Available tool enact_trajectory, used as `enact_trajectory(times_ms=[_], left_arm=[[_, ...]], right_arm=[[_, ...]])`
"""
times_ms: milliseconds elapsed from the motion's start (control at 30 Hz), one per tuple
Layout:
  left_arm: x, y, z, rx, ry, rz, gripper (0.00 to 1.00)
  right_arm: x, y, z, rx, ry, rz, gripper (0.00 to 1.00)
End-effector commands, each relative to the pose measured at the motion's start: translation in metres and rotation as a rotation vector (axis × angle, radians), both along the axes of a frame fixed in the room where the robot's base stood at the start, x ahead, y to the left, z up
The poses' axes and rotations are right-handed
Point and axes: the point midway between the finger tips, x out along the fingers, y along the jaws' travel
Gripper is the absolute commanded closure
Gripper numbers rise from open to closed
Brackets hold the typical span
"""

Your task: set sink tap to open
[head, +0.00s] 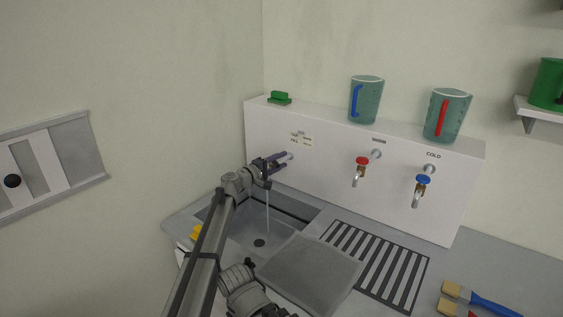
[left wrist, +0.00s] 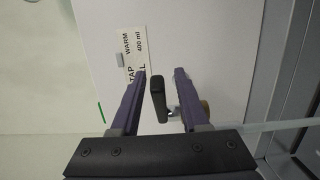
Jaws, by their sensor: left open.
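The sink tap is on the left part of the white panel, mostly hidden behind my left gripper in the head view. In the left wrist view its black lever (left wrist: 158,98) stands between the two fingers, with a brassy part (left wrist: 204,106) behind the right finger. My left gripper (head: 281,161) is open around the lever, with gaps on both sides; it also shows in the left wrist view (left wrist: 162,84). A thin stream of water (head: 268,212) falls into the grey sink (head: 240,232). My right gripper is not seen.
The white panel (head: 330,153) also carries a red-handled tap (head: 361,162) and a blue-handled tap (head: 423,181). Two measuring jugs, one blue-handled (head: 367,105), one red-handled (head: 446,121), and a green object (head: 279,98) stand on top. Brushes (head: 482,301) lie at lower right.

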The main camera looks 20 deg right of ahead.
Motion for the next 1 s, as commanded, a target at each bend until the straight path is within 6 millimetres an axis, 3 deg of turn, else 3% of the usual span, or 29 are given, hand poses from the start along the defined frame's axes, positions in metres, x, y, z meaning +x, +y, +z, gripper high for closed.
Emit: enact_trajectory(times_ms=[300,700,1000], left_arm=[[0.0020,-0.0050,0.0000,0.000,0.000,0.000,0.56],[0.0022,-0.0046,0.0000,0.000,0.000,0.000,1.00],[0.0020,-0.0046,-0.0001,0.000,0.000,0.000,1.00]], right_arm=[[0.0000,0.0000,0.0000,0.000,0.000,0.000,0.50],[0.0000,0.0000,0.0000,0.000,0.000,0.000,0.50],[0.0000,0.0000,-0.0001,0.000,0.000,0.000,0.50]])
